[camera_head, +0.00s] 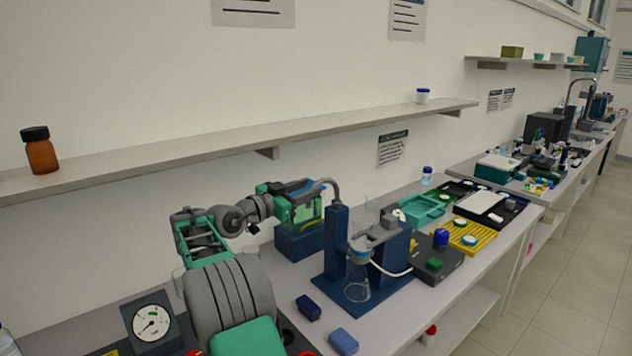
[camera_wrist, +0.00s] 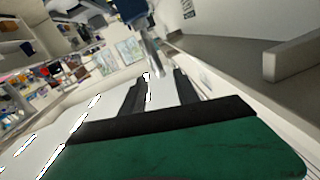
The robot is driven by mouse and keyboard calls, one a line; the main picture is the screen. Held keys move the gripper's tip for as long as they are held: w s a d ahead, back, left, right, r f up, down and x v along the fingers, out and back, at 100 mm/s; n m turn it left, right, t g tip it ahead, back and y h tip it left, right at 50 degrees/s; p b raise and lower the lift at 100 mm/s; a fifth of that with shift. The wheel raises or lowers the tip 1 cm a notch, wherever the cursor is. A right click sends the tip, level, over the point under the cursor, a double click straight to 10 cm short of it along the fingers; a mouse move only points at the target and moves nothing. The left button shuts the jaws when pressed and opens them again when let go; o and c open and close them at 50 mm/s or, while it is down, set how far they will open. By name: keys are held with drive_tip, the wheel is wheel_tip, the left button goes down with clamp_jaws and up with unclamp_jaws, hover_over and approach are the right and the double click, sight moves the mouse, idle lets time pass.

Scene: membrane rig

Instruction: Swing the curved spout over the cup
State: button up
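The curved grey spout (camera_head: 334,188) rises from a dark blue post (camera_head: 337,232) and bends left in the head view. In the wrist view the grey spout (camera_wrist: 151,58) comes down from above, its lower end close to my fingertips. My gripper (camera_wrist: 158,80) has its two dark fingers apart, with no object clearly pinched between them. In the head view my gripper (camera_head: 318,184) is just left of the spout's bend; its fingertips are hard to make out. A clear cup (camera_head: 362,222), faint against the wall, stands on the filter rig, right of the post.
A glass flask (camera_head: 357,286) stands under the rig, right of the post. A blue block (camera_head: 298,243) is below my gripper. A shelf (camera_head: 250,143) runs along the wall above. A gauge (camera_head: 152,322) and small blue blocks (camera_head: 308,308) are on the bench.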

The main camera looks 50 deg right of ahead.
sight(314, 184)
drive_tip(key=d+p, duration=0.1)
drive_tip(key=d, duration=0.3)
drive_tip(key=shift+s+d, duration=0.15)
drive_tip(key=shift+s, duration=0.05)
drive_tip(key=shift+c, duration=0.6)
clamp_jaws()
drive_tip(key=shift+r, duration=0.15)
idle(0.4)
